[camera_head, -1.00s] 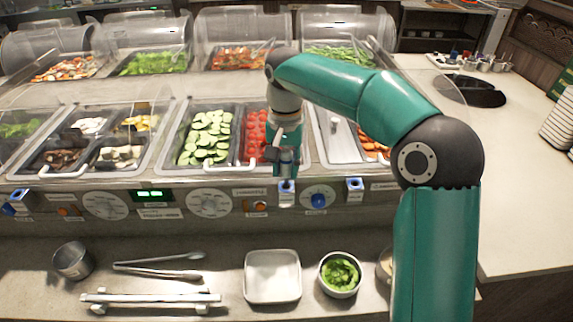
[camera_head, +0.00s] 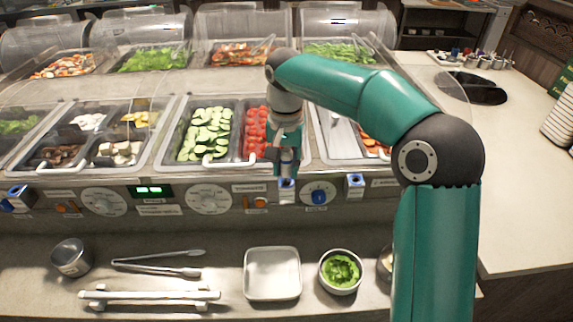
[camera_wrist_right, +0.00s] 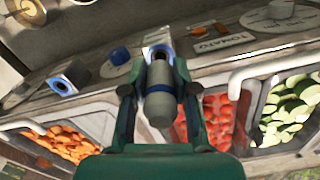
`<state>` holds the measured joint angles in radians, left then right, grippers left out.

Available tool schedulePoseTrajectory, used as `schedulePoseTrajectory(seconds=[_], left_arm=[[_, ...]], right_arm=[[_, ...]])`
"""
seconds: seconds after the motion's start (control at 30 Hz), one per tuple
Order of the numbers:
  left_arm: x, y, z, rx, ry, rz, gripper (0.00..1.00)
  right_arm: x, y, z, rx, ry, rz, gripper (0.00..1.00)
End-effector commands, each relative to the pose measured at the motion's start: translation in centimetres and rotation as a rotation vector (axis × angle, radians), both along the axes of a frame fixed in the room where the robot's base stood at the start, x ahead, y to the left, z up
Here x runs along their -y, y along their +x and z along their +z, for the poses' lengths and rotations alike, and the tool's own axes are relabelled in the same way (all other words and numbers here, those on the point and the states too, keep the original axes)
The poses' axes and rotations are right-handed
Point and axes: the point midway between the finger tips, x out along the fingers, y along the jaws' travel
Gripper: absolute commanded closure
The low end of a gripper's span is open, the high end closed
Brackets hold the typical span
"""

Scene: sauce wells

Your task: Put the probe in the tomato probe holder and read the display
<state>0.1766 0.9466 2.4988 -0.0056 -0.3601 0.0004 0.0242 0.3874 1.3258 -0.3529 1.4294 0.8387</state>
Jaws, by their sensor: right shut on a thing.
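My right gripper (camera_head: 286,160) is in front of the tomato pan (camera_head: 256,130), at the rail's front face. In the wrist view its fingers (camera_wrist_right: 158,92) are shut on the probe (camera_wrist_right: 160,105), a grey cylinder with a blue band. The probe points at the blue-rimmed holder (camera_wrist_right: 156,50) beside the tomato label (camera_wrist_right: 222,42); in the head view this holder (camera_head: 287,188) is right below the gripper. The probe's far end is hidden, so I cannot tell whether it is inside the holder. The display (camera_head: 152,191) shows small green digits, too small to read. My left gripper is not in view.
Other blue-rimmed holders stand along the rail, one to the right (camera_head: 354,183). A blue knob (camera_head: 319,196) is between them. On the front counter are tongs (camera_head: 157,265), a white square dish (camera_head: 272,274) and a bowl of greens (camera_head: 340,271).

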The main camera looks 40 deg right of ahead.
Motion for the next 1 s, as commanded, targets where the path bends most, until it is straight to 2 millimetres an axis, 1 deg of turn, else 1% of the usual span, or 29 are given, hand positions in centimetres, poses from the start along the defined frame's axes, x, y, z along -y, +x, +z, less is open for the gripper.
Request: schedulePoseTrajectory(seconds=[0.63,1.0], left_arm=[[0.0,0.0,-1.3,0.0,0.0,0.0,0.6],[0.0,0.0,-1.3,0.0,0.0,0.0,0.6]], right_arm=[[0.0,0.0,-1.8,0.0,0.0,0.0,1.0],[0.0,0.0,-1.9,0.0,0.0,0.0,1.0]])
